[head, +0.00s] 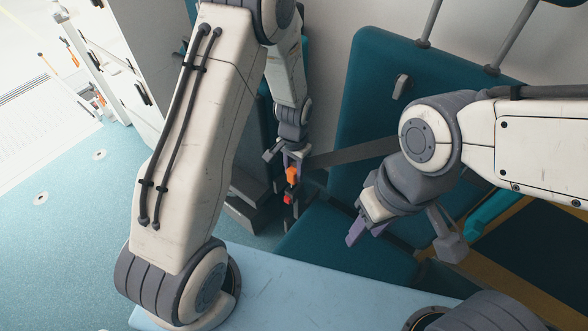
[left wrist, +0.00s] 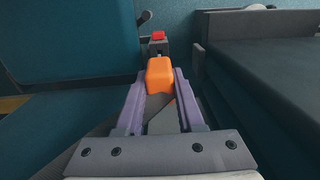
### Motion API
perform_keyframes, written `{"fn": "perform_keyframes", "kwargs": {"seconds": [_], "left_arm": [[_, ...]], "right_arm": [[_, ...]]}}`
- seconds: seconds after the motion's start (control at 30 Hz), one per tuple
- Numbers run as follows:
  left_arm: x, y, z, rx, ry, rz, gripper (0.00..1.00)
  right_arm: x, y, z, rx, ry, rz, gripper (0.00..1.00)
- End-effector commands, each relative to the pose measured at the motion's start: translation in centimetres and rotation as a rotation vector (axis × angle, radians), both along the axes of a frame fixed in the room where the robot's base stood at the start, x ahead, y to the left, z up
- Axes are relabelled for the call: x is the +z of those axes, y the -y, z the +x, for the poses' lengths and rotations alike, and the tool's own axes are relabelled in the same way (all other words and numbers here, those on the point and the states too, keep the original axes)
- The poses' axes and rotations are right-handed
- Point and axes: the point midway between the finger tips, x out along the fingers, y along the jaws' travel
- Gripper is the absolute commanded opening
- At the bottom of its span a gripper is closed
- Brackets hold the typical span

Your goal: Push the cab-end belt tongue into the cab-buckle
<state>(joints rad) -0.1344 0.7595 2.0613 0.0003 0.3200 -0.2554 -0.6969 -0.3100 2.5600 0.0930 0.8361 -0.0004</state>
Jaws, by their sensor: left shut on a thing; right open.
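My left gripper (head: 291,166) is shut on the orange belt tongue (head: 292,175). In the left wrist view the orange tongue (left wrist: 160,74) sits between the purple fingers (left wrist: 157,98). The dark cab-buckle with its red button (head: 288,199) is just below the tongue. In the left wrist view the buckle (left wrist: 158,38) is straight beyond the tongue. The tongue's tip is hidden, and I cannot tell whether it touches the buckle. A dark belt strap (head: 352,153) runs right from the tongue. My right gripper (head: 356,231) is open and empty in front of the seat.
A teal seat back (head: 365,95) and seat cushion (head: 335,250) are right of the buckle. A dark grey box-like part (left wrist: 270,75) is close on the right in the left wrist view. A pale blue surface (head: 290,295) is in front. Open floor (head: 65,220) lies left.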

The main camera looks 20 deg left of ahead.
Motion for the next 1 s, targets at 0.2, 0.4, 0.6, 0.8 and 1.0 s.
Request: {"fn": "perform_keyframes", "kwargs": {"seconds": [0.2, 0.4, 0.6, 0.8, 1.0], "left_arm": [[0.04, 0.0, 0.0, 0.0, 0.0, 0.0, 0.0], [0.11, 0.0, 0.0, 0.0, 0.0, 0.0, 0.0], [0.03, -0.01, 0.01, 0.0, 0.001, 0.0, 0.0], [-0.13, 0.0, 0.0, 0.0, 0.0, 0.0, 0.0], [-0.62, 0.0, -0.01, 0.0, 0.0, 0.0, 0.0]], "right_arm": [[0.04, 0.0, 0.0, 0.0, 0.0, 0.0, 0.45], [0.42, 0.0, 0.0, 0.0, 0.0, 0.0, 0.45], [0.36, 0.0, 0.0, 0.0, 0.0, 0.0, 0.45], [0.26, 0.0, 0.0, 0.0, 0.0, 0.0, 0.45], [-0.04, 0.0, 0.0, 0.0, 0.0, 0.0, 0.45]]}}
